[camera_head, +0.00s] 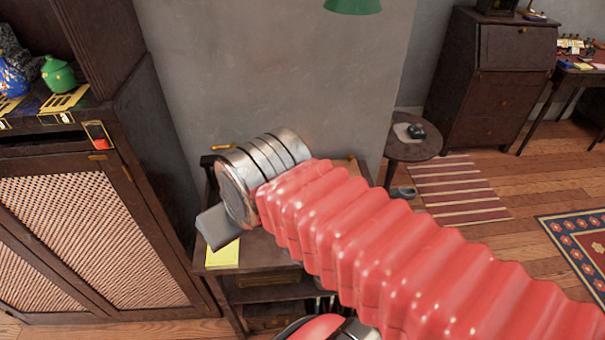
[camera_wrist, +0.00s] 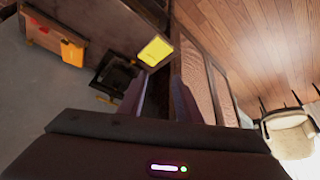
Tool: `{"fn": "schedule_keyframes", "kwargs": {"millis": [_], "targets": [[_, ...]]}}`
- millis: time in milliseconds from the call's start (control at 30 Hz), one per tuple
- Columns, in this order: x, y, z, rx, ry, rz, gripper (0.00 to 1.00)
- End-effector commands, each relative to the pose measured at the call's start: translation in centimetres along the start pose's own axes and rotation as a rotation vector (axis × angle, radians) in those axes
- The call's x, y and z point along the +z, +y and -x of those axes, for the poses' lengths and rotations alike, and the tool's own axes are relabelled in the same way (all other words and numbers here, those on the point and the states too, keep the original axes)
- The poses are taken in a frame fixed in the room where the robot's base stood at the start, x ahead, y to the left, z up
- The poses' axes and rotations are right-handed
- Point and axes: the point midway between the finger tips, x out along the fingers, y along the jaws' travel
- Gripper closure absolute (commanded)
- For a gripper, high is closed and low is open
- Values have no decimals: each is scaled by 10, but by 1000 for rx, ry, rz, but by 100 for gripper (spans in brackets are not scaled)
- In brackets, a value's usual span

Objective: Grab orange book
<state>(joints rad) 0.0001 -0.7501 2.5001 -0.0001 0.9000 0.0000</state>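An orange block-like thing (camera_wrist: 72,52) shows at the upper left of the wrist view, at the edge of a brown wooden surface; I cannot tell for sure that it is the orange book. In the head view only a small orange sliver (camera_head: 222,147) shows behind my wrist, at the back of a small dark table (camera_head: 215,268). My gripper (camera_head: 217,228) is over this table, and its metal wrist hides much of the top. In the wrist view my gripper's two dark fingers (camera_wrist: 167,97) stand apart with nothing seen between them.
A yellow pad (camera_head: 224,254) lies on the table's front left; it also shows in the wrist view (camera_wrist: 155,50). A lattice-door cabinet (camera_head: 95,235) stands close at left. A round side table (camera_head: 413,148) and a dark bureau (camera_head: 493,75) are at right, with open wooden floor.

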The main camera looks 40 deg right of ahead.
Motion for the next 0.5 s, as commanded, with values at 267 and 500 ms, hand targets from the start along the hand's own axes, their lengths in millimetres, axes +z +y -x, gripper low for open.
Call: {"fn": "schedule_keyframes", "kwargs": {"millis": [267,500], "targets": [[-2,1,0,1,-1,-2,59],[-22,18,-9,13,-12,-26,42]]}}
